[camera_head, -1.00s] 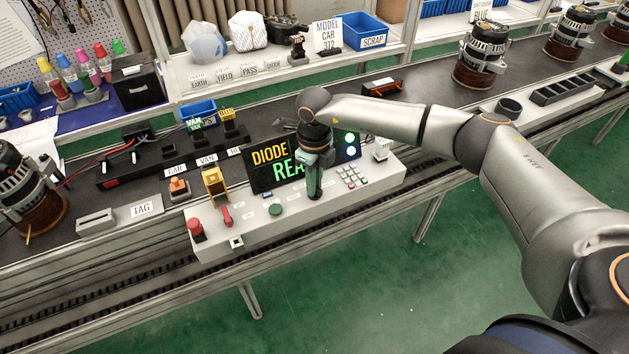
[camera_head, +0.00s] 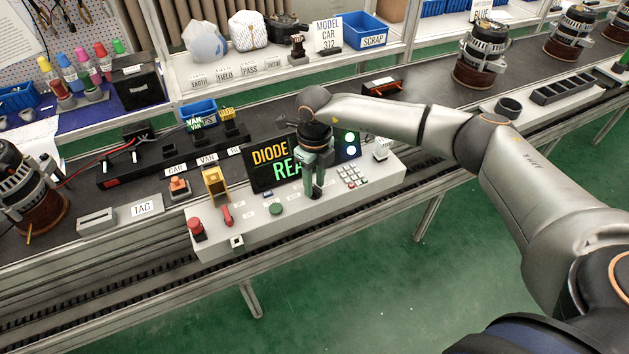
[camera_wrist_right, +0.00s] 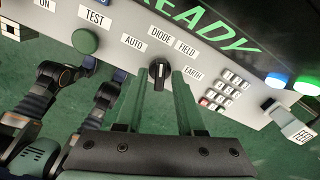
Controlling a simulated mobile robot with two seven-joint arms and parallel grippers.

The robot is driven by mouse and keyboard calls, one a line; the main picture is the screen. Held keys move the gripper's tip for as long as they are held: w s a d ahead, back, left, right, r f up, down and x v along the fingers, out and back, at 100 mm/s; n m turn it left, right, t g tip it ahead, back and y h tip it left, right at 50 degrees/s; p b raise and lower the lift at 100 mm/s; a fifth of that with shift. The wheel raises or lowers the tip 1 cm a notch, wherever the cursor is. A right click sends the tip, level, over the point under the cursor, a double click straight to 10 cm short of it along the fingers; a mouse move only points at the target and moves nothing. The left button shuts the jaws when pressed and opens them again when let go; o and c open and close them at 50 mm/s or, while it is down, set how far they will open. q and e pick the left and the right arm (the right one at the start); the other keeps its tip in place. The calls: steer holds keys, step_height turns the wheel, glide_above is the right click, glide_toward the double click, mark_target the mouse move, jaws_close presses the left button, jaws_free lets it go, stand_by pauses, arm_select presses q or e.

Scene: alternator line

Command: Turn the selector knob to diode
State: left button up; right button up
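The black selector knob (camera_wrist_right: 159,73) shows in the right wrist view on the light grey panel, with a white mark on its face. The labels AUTO, DIODE, FIELD and EARTH are spread around it. The mark points up, roughly towards DIODE. My right gripper (camera_wrist_right: 160,82) is open, with its green fingers on either side of the knob and visible gaps to it. In the head view my right gripper (camera_head: 316,190) points down at the control box (camera_head: 260,229) and hides the knob. The display (camera_head: 268,166) reads DIODE, with READY partly hidden. My left gripper is not in view.
A green TEST button (camera_head: 276,209), a red lever (camera_head: 227,215) and a red button (camera_head: 195,228) lie left of my right gripper. A keypad (camera_head: 352,176) and a FEED button (camera_head: 381,149) lie to its right. The display stands close behind it.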

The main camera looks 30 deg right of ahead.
mark_target(314, 187)
steer(key=shift+o, duration=0.4)
step_height(314, 187, up, 12)
steer(key=shift+r+b, duration=0.25)
steer(key=shift+b, duration=0.1)
steer(key=shift+a+f, duration=0.1)
